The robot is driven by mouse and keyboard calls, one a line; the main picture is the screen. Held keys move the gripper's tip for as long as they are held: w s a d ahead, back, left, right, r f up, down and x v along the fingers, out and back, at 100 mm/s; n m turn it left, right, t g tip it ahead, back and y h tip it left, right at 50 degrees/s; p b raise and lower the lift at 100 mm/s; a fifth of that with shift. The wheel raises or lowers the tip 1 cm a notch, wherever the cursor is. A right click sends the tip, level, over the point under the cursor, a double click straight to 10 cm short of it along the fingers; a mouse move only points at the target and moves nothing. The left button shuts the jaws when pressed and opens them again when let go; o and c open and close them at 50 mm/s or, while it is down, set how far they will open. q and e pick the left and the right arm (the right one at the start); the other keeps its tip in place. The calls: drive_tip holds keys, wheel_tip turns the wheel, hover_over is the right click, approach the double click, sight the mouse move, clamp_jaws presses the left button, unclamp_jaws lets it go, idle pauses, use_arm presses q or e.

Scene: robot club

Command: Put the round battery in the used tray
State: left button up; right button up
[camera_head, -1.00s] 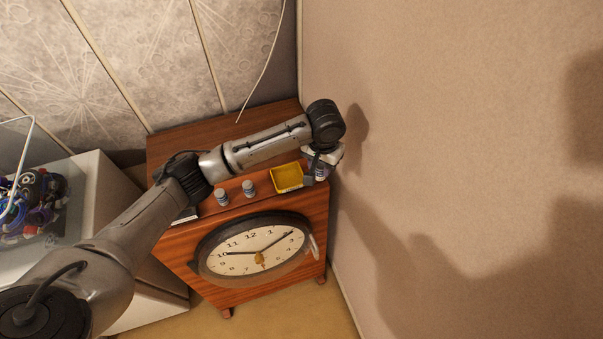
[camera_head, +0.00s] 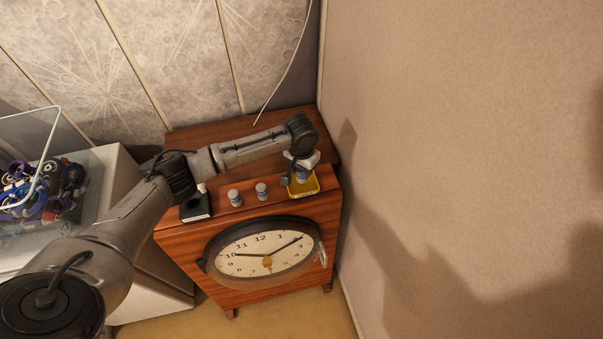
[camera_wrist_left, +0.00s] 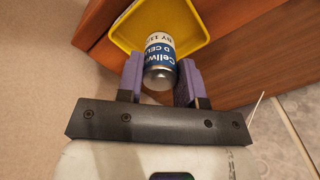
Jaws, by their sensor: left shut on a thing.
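The round battery (camera_wrist_left: 160,66), a blue and silver D cell, is between the purple-padded fingers of my left gripper (camera_wrist_left: 160,82) in the left wrist view. My left gripper is shut on it. In the head view my left gripper (camera_head: 300,177) is over the yellow used tray (camera_head: 304,190), which sits at the right end of the clock cabinet's top. The tray (camera_wrist_left: 196,13) also shows beyond the battery in the wrist view. I cannot tell whether the battery touches the tray. My right gripper is not in view.
Two similar grey cylinders (camera_head: 234,197) (camera_head: 262,191) stand on the cabinet (camera_head: 180,245), left of the tray. A black box (camera_head: 195,207) lies further left. The clock (camera_head: 265,255) is on the cabinet front. A wall (camera_head: 450,130) rises close on the right.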

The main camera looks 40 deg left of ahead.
use_arm(q)
drive_tip(key=shift+f, duration=1.3)
drive_tip(key=shift+f, duration=0.1)
drive_tip(key=o, duration=1)
